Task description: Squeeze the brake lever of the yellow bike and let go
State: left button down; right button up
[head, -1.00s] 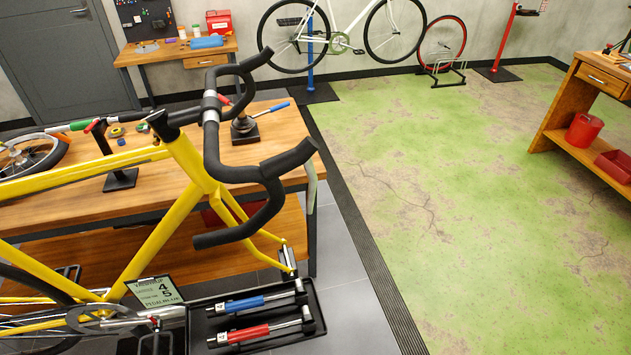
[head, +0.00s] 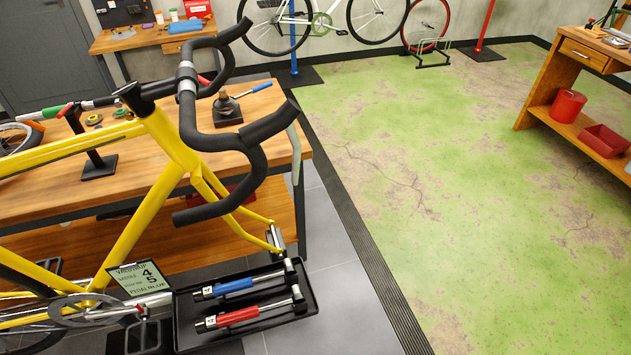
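The yellow bike (head: 150,205) stands at the left on a stand, with black drop handlebars (head: 191,110) facing right. The near brake hood (head: 270,124) points right, and a thin grey-green brake lever (head: 296,155) hangs down from its tip, apart from the curved drop of the bar. The far hood (head: 236,31) is higher up; its lever cannot be made out clearly. Neither of my grippers is in view, and nothing touches the handlebars or the lever.
A wooden workbench (head: 60,200) stands behind the bike. A black tray (head: 300,312) with a blue-handled and a red-handled tool sits low beside a sign (head: 140,280). The green floor (head: 400,200) at the right is open. A wooden bench (head: 575,75) stands at the far right.

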aim_at(291, 131)
jog(key=u, duration=0.6)
jog(key=i+l+u, duration=0.1)
jog(key=l+u, duration=0.65)
jog(key=i+l+u, duration=0.1)
jog(key=l+u, duration=0.15)
jog(key=u, duration=0.15)
jog(key=l+u, duration=0.35)
jog(key=k+l, duration=0.1)
jog(key=l, duration=0.25)
jog(key=k+l+u, duration=0.1)
jog(key=l, duration=0.25)
jog(key=k+l, duration=0.1)
jog(key=l, duration=0.3)
jog(key=k+l+u, duration=0.1)
jog(key=l, duration=0.25)
jog(key=k+l, duration=0.1)
jog(key=l, duration=0.25)
jog(key=u, duration=0.05)
